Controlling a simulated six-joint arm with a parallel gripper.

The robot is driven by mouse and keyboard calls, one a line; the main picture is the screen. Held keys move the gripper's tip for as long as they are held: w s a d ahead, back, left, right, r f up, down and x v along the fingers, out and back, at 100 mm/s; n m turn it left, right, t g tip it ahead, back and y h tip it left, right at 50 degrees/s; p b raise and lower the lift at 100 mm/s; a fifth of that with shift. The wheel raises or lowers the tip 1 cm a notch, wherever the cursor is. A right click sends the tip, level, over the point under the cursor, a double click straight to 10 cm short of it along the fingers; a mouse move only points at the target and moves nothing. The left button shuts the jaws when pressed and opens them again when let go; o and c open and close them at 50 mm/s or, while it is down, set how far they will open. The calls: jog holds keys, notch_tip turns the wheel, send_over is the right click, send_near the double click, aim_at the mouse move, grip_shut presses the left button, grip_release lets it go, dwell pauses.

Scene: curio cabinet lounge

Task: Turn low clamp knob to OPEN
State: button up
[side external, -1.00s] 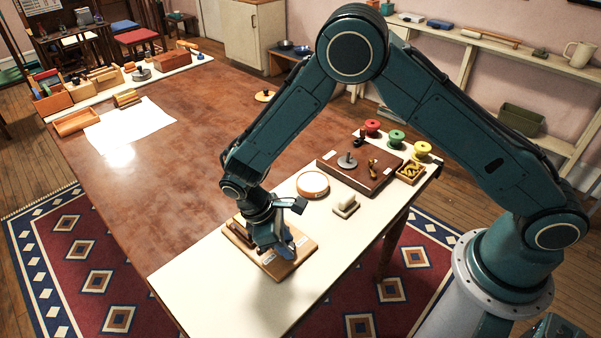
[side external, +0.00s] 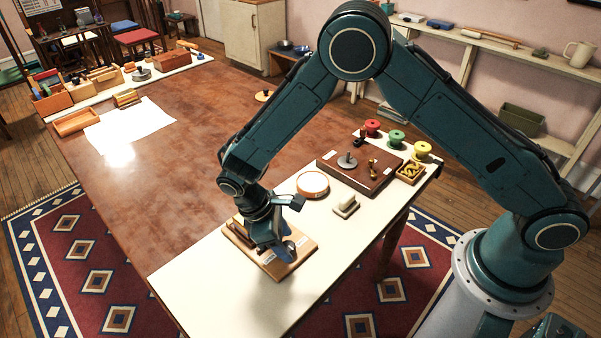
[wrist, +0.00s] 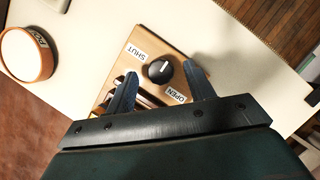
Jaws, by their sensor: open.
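The low clamp knob (wrist: 160,70) is round and black with a white pointer line, on a wooden block (wrist: 180,44). In the wrist view its line points up and slightly right, at neither label. The SHUT label (wrist: 136,51) is at its upper left and the OPEN label (wrist: 175,97) below it to the right. My gripper (wrist: 160,68) is open, one blue finger on each side of the knob, with gaps visible. In the side view my gripper (side external: 276,240) is low over the block (side external: 268,266) and hides much of it.
A round wooden-rimmed piece (side external: 313,184) and a small pale block (side external: 346,206) stand beside the block. A dark board (side external: 340,180) with fittings and several coloured spools are farther right. The white tabletop (side external: 200,290) in front is clear.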

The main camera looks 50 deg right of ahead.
jog(key=v, duration=1.3)
jog(key=shift+d+r, duration=0.1)
jog(key=shift+d, duration=0.05)
